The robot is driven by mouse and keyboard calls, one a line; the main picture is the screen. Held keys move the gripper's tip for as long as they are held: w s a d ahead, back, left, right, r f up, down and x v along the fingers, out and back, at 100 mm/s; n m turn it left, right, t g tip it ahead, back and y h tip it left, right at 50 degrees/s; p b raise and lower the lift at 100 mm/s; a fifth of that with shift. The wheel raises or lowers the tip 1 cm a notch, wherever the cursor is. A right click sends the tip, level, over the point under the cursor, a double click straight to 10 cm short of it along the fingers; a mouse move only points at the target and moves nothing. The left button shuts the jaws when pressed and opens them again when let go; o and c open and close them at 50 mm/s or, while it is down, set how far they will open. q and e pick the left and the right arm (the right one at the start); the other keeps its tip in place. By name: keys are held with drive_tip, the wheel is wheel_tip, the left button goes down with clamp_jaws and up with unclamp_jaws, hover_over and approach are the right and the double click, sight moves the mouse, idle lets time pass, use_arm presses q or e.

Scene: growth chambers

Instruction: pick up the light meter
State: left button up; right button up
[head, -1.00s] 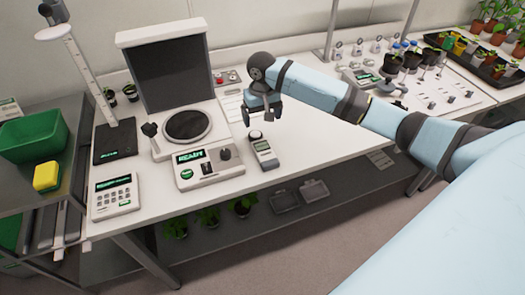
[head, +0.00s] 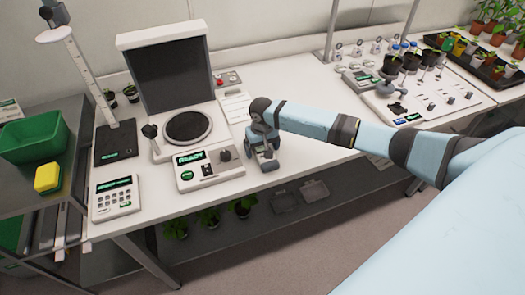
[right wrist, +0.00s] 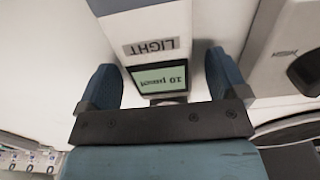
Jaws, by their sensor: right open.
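The light meter (right wrist: 152,45) is a pale handheld device with a "LIGHT" label and a small green display, seen upside down in the right wrist view. In the head view the light meter (head: 267,164) lies on the white bench, mostly hidden under my right gripper. My right gripper (head: 264,150) is lowered over it. In the right wrist view the open fingers of my right gripper (right wrist: 165,78) stand on either side of the meter, with a visible gap on its right side. My left gripper is in neither view.
An instrument with a round dark plate (head: 188,127) and a "READY" display stands just left of the meter. A keypad device (head: 115,198) sits farther left. A paper sheet (head: 235,106) lies behind the gripper. The bench (head: 325,110) to the right is mostly clear.

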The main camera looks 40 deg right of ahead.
drive_tip(key=c, duration=1.1)
